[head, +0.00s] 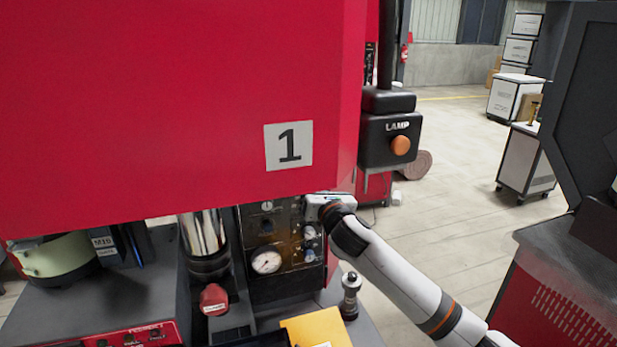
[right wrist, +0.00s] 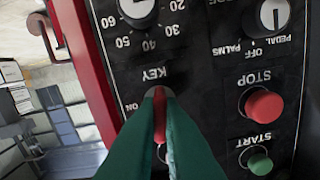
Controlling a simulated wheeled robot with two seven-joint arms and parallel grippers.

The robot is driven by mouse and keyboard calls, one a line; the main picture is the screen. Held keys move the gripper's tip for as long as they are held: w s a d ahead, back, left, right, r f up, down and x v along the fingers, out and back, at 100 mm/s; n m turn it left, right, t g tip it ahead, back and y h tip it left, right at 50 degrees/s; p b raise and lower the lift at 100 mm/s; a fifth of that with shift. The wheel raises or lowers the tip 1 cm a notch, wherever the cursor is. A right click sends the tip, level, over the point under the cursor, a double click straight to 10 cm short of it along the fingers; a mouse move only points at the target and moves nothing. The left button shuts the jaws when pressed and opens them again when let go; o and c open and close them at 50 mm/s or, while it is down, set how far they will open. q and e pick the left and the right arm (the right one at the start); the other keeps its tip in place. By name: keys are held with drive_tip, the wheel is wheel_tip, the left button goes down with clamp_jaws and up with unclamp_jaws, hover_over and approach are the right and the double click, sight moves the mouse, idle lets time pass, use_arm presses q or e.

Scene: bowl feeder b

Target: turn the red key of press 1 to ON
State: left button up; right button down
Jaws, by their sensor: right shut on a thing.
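Press 1 is the big red machine (head: 180,110) with a "1" plate (head: 289,146) in the head view. Its dark control panel (head: 262,225) sits below. In the right wrist view, upside down, the red key (right wrist: 160,118) stands under the KEY label, with ON printed to its left. My right gripper (right wrist: 161,103) is shut on the key, a green finger on each side. The fingers hide part of the key and its lock. In the head view my right gripper (head: 316,205) is at the panel's upper right. My left gripper is not in view.
Beside the key are a red STOP button (right wrist: 264,105), a green START button (right wrist: 260,163), a selector knob (right wrist: 268,17) and a numbered dial (right wrist: 138,10). A lamp box (head: 390,135) hangs above my right arm. Open floor (head: 450,180) lies to the right.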

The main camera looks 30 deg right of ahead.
drive_tip(key=m, duration=0.2)
drive_tip(key=shift+m, duration=0.3)
drive_tip(key=m, duration=0.5)
